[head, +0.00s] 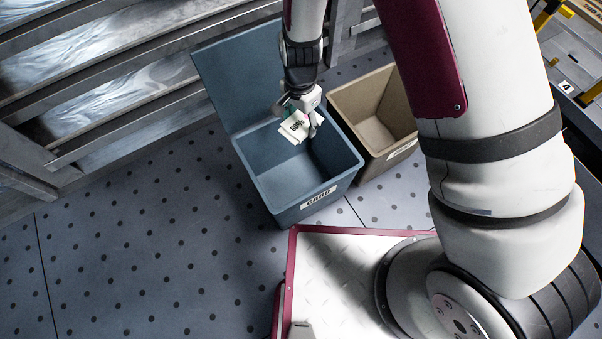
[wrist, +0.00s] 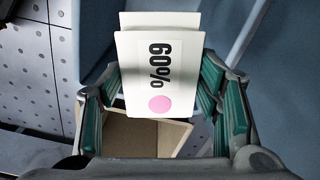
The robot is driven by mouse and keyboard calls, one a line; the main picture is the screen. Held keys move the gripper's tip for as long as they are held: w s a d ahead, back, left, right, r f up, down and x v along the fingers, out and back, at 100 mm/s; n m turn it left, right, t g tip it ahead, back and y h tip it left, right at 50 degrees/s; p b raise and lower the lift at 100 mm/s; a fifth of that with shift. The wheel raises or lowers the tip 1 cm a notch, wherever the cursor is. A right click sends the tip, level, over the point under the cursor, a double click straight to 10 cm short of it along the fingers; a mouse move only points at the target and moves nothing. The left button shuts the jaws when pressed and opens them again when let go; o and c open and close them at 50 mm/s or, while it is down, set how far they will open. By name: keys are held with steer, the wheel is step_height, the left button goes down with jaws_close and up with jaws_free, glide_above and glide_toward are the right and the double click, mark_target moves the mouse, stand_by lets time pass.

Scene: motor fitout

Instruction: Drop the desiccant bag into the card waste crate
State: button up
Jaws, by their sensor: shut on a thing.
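The desiccant bag (head: 296,127) is a small white packet with dark print. In the wrist view the bag (wrist: 158,75) shows "60%" and a pink dot. My gripper (head: 304,118) is shut on it, and the green-padded fingers (wrist: 165,100) stand on either side of the bag in the wrist view. The card waste crate (head: 273,194) is blue-grey, labelled CARD, with its tall lid or back panel standing up behind. In the head view the bag and gripper appear over the crate's opening. Their exact height above its floor is hard to tell. The visible crate floor looks empty.
A tan crate (head: 403,146) with a partly hidden label stands right beside the card crate; its visible inside looks empty. Metal rails (head: 110,75) run along the upper left. The dotted floor (head: 150,240) at the lower left is clear.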

step_height(320, 180, down, 6)
steer(key=b, duration=0.4)
steer(key=shift+r, duration=0.1)
steer(key=o, duration=1.3)
step_height(320, 180, up, 11)
steer(key=shift+f, duration=0.1)
steer(key=shift+r, duration=0.6)
